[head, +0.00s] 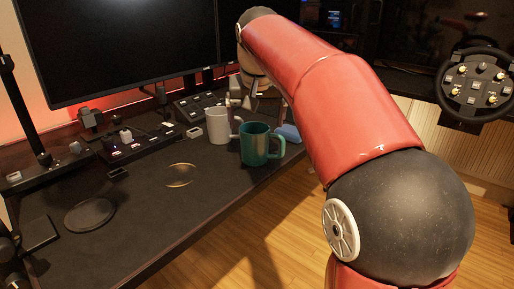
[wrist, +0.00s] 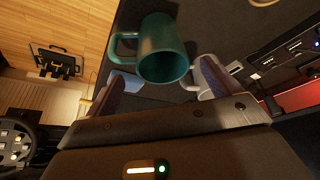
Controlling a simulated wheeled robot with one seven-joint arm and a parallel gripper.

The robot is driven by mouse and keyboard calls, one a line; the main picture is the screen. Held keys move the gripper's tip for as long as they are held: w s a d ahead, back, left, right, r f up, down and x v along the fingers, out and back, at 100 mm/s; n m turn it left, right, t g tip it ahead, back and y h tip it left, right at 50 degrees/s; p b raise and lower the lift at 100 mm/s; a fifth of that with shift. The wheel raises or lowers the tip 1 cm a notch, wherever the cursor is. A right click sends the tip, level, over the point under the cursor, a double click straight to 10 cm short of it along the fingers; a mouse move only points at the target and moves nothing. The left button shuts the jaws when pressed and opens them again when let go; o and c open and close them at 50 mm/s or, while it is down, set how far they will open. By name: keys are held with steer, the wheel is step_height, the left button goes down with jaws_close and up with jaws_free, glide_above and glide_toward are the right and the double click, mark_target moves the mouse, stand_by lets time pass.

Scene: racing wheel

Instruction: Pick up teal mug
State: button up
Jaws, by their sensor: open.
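The teal mug (head: 256,146) stands upright on the black desk near its right edge in the head view, with its handle to the right. In the wrist view the teal mug (wrist: 163,50) lies just beyond the fingers, its handle pointing left. A white mug (head: 218,126) stands close behind it to the left, and shows partly behind a finger in the wrist view (wrist: 203,68). My gripper (wrist: 158,88) is open and empty, its fingers on either side of the view below the teal mug. In the head view the gripper is mostly hidden behind the mugs and my red arm.
A blue object (head: 288,132) lies behind the teal mug. A large monitor (head: 120,45) and control boxes (head: 135,143) line the desk's back. A black round disc (head: 90,215) lies at the front left. The desk (head: 150,215) is clear left of the mugs. A racing wheel (head: 476,85) stands at right.

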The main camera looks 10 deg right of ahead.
mark_target(254, 129)
steer(key=x, duration=0.4)
steer(key=shift+w+a+f, duration=0.15)
steer(key=shift+w, duration=0.15)
steer(key=c, duration=1.3)
